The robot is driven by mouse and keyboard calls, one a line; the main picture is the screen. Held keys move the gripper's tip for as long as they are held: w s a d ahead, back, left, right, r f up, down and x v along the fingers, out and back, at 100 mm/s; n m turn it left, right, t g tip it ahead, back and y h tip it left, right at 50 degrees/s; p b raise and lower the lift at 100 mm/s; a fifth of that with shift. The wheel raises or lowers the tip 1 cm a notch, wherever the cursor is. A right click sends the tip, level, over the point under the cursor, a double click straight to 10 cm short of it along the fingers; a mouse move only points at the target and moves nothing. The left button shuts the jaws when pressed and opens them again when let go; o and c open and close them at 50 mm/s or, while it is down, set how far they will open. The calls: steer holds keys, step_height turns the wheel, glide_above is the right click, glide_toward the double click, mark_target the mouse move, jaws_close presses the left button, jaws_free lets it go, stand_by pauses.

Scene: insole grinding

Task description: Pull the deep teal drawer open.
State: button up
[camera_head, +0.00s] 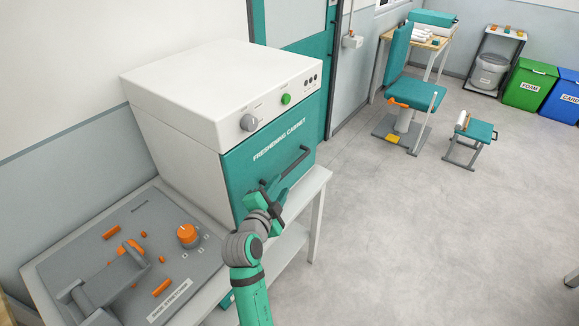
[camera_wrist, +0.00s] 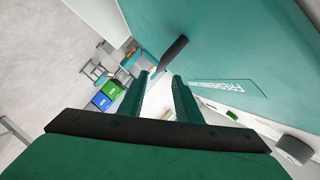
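The deep teal drawer (camera_head: 245,168) is the front of the white freshening cabinet and looks shut, flush with the body. Its teal front also fills the upper right of the wrist view (camera_wrist: 235,45). The drawer's dark bar handle (camera_head: 296,158) runs slantwise across the front, and in the wrist view the handle (camera_wrist: 175,52) lies just beyond the fingertips. My gripper (camera_head: 275,189) is at the handle's lower left part. In the wrist view my gripper (camera_wrist: 161,77) is open with a clear gap. I cannot tell whether the fingers touch the handle.
The cabinet (camera_head: 185,95) stands on a white table (camera_head: 312,187) with a grey control panel (camera_head: 140,235) in front of it. A teal chair (camera_head: 415,85), a stool (camera_head: 472,135) and a green bin (camera_head: 530,85) stand farther back. The floor right of the cabinet is clear.

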mark_target(289, 171)
steer(key=x, duration=1)
steer(key=shift+d+r, duration=0.2)
steer(key=shift+d, duration=0.05)
steer(key=shift+w+f, duration=0.2)
steer(key=shift+w, duration=0.3)
jaws_close()
